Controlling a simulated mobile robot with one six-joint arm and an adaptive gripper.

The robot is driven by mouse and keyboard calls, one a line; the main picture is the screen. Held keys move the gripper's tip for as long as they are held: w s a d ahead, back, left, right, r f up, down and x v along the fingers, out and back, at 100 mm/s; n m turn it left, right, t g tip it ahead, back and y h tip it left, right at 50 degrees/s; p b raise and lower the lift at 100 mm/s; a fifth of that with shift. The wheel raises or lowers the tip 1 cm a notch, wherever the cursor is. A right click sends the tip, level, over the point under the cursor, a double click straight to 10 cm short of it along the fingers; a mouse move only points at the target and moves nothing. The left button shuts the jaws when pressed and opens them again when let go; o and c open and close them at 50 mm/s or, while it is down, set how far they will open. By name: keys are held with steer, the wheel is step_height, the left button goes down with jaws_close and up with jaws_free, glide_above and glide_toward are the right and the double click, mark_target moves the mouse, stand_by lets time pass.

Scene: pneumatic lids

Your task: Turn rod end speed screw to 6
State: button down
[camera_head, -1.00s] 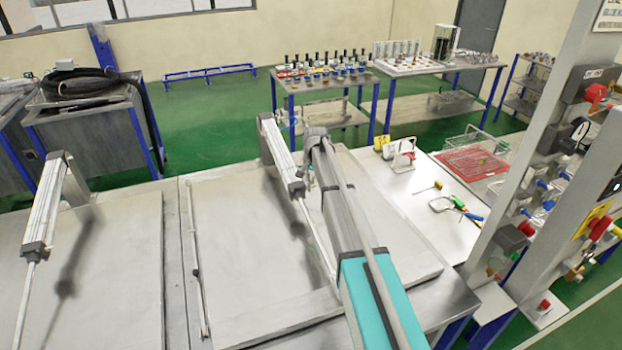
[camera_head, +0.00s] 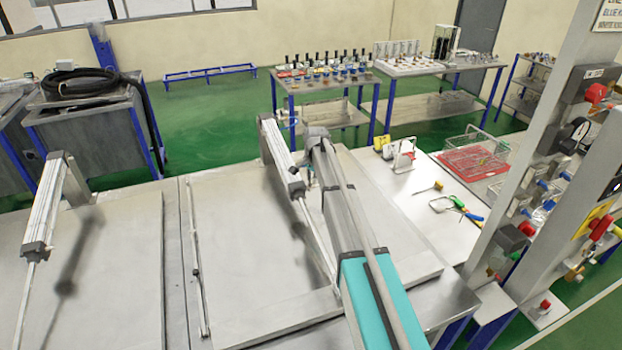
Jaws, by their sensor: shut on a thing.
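The pneumatic cylinder (camera_head: 275,145) of the right lid is a long light-grey body, tilted down toward me. Its dark rod end cap (camera_head: 297,189) is at the lower end, and a thin rod (camera_head: 316,238) runs on from it toward the lid's front edge. My gripper (camera_head: 308,182) is small and partly hidden by my arm. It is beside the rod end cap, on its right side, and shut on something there. That spot is where the rod end speed screw would be. The screw and its scale are too small and covered to read.
The right lid (camera_head: 235,250) lies flat and closed under my arm. A second lid (camera_head: 110,260) with its own cylinder (camera_head: 48,205) is at left. A white worktop (camera_head: 425,205) with hand tools is at right, beside a post with valves and knobs.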

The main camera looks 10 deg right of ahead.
steer(key=c, duration=0.7)
jaws_free()
steer(key=shift+o, duration=0.2)
steer(key=shift+n, duration=0.4)
